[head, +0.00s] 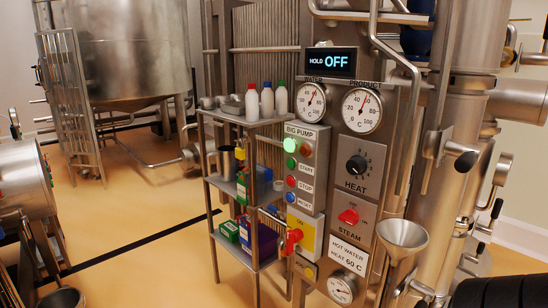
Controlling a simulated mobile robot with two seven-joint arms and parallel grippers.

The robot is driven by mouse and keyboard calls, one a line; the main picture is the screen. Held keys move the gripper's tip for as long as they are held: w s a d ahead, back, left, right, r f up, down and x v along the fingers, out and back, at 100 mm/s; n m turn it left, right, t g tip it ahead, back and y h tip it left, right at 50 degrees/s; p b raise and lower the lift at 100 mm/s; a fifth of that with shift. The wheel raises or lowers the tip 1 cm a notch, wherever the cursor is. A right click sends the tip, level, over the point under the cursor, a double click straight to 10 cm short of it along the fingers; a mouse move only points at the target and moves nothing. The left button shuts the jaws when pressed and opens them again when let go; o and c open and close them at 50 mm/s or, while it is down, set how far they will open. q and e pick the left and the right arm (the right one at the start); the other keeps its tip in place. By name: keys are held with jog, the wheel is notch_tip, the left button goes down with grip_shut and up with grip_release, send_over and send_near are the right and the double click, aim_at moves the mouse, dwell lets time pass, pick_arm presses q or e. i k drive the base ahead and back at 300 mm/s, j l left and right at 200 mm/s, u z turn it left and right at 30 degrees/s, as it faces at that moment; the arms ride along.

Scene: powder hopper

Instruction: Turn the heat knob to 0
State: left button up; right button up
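The heat knob (356,165) is black and round. It sits on a grey panel marked HEAT (356,186) on the front of the steel machine, right of the middle of the head view. Small marks ring the knob, but they are too small for me to read its setting. Neither of my grippers shows in this view, and nothing is seen touching the knob.
Above the knob are two round gauges (361,110) and a display (329,62) reading HOLD OFF. Below is a red STEAM switch (348,216). A button panel (306,168) stands left. A steel funnel (401,238) juts out lower right. A shelf rack (243,185) stands left.

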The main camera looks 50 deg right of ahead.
aim_at(357, 164)
jog(key=i+j+z, duration=0.1)
jog(key=i+z, duration=0.35)
jog(key=i+j+z, duration=0.3)
jog(key=i+z, duration=0.15)
jog(key=i+j+z, duration=0.15)
jog(key=z, duration=0.25)
jog(key=i+j+z, duration=0.25)
jog(key=z, duration=0.15)
jog(key=i+j+z, duration=0.1)
jog(key=j+z, duration=0.3)
jog(key=i+j+z, duration=0.1)
jog(key=j+z, duration=0.15)
jog(key=z, duration=0.15)
jog(key=j+z, duration=0.45)
jog(key=i+l, duration=0.05)
jog(key=l, duration=0.05)
